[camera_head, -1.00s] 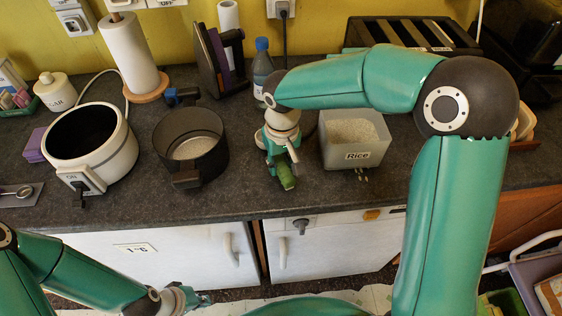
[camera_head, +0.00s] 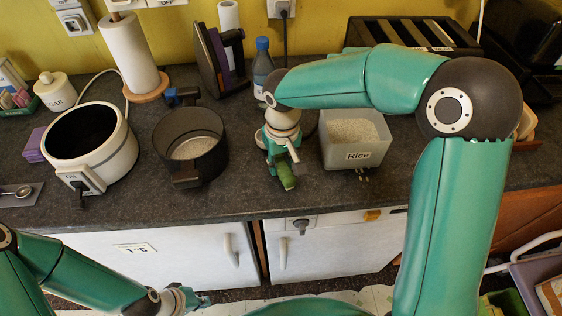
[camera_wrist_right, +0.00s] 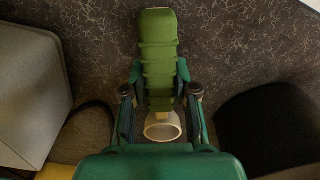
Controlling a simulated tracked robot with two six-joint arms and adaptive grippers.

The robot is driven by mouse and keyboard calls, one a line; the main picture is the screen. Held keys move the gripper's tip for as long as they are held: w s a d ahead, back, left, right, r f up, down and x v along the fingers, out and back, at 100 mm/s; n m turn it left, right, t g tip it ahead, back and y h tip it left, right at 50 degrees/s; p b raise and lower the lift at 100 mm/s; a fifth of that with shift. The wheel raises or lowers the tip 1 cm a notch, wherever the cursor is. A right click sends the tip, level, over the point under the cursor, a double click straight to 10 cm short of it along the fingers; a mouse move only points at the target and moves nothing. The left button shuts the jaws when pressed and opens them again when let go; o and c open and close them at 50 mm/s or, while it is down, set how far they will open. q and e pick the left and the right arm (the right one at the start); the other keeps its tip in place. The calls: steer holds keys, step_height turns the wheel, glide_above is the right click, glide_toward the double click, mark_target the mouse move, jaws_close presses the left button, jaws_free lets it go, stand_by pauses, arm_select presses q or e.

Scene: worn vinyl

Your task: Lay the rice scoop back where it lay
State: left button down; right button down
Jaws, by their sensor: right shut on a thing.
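My right gripper (camera_head: 282,160) is between the dark pot and the rice tub, low over the counter, shut on the rice scoop. The scoop's green handle (camera_head: 286,177) points toward the counter's front edge. In the right wrist view the ribbed green handle (camera_wrist_right: 158,55) runs between the fingers of the gripper (camera_wrist_right: 161,97), with a pale ring-shaped end (camera_wrist_right: 163,127) nearest the wrist. I cannot tell whether the scoop touches the counter. The translucent tub labelled Rice (camera_head: 357,156) stands right of the gripper. My left gripper (camera_head: 197,300) is low in front of the cabinets; its fingers are unclear.
The dark pot (camera_head: 215,160) with rice inside stands left of the scoop, and the white cooker (camera_head: 118,165) is farther left. A blue-capped bottle (camera_head: 262,68) stands behind my right gripper. The counter (camera_head: 245,200) is bare in front.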

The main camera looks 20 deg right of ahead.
steer(key=shift+f+b, duration=0.55)
steer(key=shift+f, duration=0.15)
stand_by(0.5)
steer(key=c, duration=0.8)
jaws_free()
steer(key=shift+r, duration=0.15)
steer(key=shift+s+r+p, duration=0.1)
steer(key=shift+r+p, duration=2.8)
steer(key=shift+r, duration=1.05)
step_height(320, 180, up, 12)
steer(key=shift+s+d+f, duration=0.1)
steer(key=shift+s+d, duration=0.05)
